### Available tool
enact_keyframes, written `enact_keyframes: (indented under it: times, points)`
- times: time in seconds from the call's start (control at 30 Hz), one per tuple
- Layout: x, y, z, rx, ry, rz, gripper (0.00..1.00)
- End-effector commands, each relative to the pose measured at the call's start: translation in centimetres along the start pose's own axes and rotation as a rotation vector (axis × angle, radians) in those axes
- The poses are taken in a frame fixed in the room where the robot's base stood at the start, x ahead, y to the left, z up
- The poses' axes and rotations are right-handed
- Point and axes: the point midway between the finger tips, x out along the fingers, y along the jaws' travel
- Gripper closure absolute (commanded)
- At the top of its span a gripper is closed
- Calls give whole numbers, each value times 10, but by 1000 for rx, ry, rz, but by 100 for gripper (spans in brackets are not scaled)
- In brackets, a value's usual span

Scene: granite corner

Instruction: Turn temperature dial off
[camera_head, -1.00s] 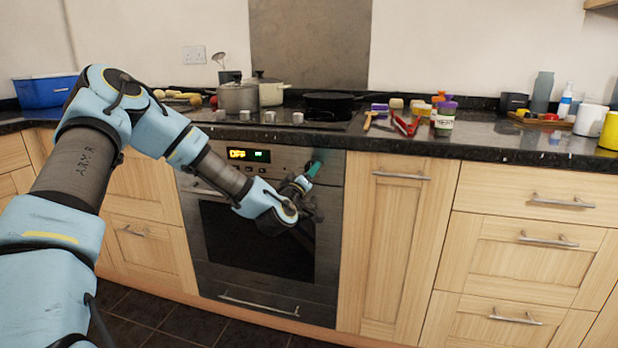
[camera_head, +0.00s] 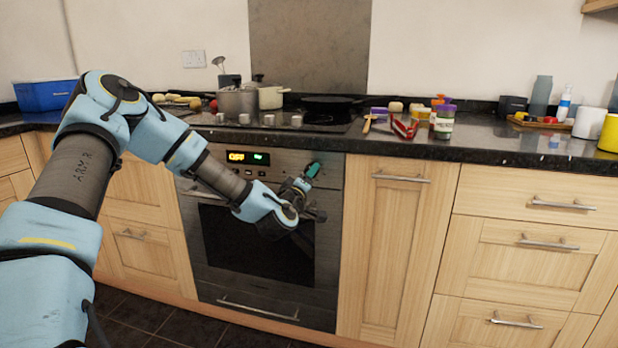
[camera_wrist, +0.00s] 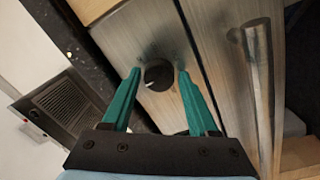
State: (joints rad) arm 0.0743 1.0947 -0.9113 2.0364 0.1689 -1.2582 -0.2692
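The temperature dial (camera_wrist: 158,75) is a small dark round knob on the brushed-metal oven panel (camera_wrist: 150,28), seen in the wrist view. My gripper (camera_wrist: 159,72) has two green fingers spread apart, one on each side of the dial. A gap shows between each finger and the dial, so it is not gripped. In the head view my gripper (camera_head: 312,169) is at the right end of the oven's control panel and hides the dial. The oven display (camera_head: 248,157) is lit and reads OFF at its left.
The oven door (camera_head: 258,245) is closed below the panel.

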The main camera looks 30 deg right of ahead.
Motion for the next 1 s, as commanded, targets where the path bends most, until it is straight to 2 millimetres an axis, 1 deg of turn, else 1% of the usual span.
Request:
enact_keyframes:
  times: [0.03,0.13,0.17,0.37,0.47,0.57,0.67,0.8,1.0]
  points:
    - [0,0,0,0,0,0,34]
    - [0,0,0,1,0,0,22]
    - [0,0,0,1,0,1,20]
    - [0,0,0,1,0,1,20]
    - [-3,0,0,2,0,1,20]
    - [-14,0,0,2,-2,1,20]
    - [-32,0,0,2,-2,0,20]
    - [-61,0,1,2,-2,0,20]
    - [-94,-1,0,2,-1,-1,20]
